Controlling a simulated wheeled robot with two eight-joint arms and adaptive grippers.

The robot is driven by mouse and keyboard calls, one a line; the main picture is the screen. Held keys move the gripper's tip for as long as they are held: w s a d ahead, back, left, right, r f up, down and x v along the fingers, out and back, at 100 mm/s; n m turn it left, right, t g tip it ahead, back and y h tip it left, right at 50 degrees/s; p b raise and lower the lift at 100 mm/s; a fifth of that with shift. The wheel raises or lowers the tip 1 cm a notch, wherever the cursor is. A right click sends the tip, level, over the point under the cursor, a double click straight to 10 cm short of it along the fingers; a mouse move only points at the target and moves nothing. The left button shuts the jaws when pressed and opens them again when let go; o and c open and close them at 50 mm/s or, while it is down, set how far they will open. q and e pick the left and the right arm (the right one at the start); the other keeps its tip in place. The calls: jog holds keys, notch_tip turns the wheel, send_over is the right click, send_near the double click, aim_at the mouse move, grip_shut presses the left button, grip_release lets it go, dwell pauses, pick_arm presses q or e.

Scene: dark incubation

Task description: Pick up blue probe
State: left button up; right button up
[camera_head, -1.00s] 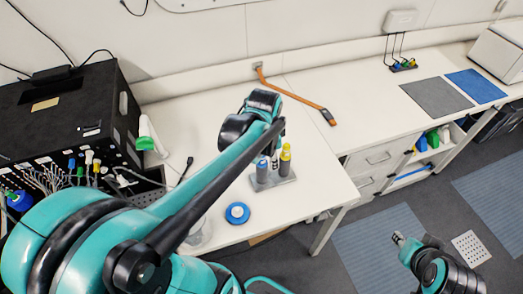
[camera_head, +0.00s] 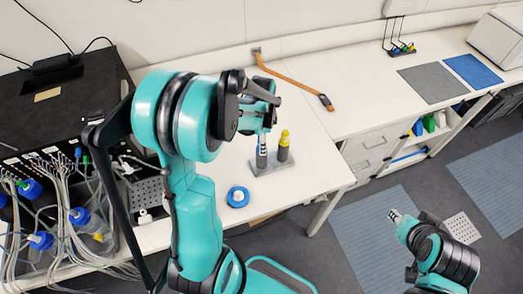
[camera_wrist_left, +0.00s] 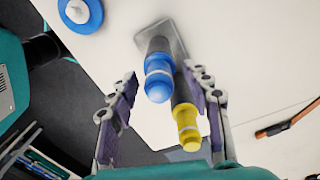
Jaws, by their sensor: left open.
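The blue probe (camera_head: 262,151) stands upright in a grey holder (camera_head: 262,171) on the white bench, beside a yellow probe (camera_head: 284,146). My left gripper (camera_head: 263,128) is just above the blue probe, pointing down. In the left wrist view the gripper (camera_wrist_left: 160,108) is open, its two jaws apart. There the blue probe (camera_wrist_left: 158,80) lies between the jaws and the yellow probe (camera_wrist_left: 187,124) sits nearer the right jaw. I see no contact with the blue probe. My right gripper (camera_head: 395,216) hangs over the floor at lower right, its jaws too small to judge.
A blue round object (camera_head: 238,197) lies on the bench in front of the holder. An orange strap (camera_head: 290,88) lies behind. A black box (camera_head: 60,115) and tangled cables stand at left. A grey mat (camera_head: 433,83) and a blue mat (camera_head: 474,71) lie at right.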

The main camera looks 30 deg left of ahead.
pick_arm(q)
grip_shut()
dwell(0.3)
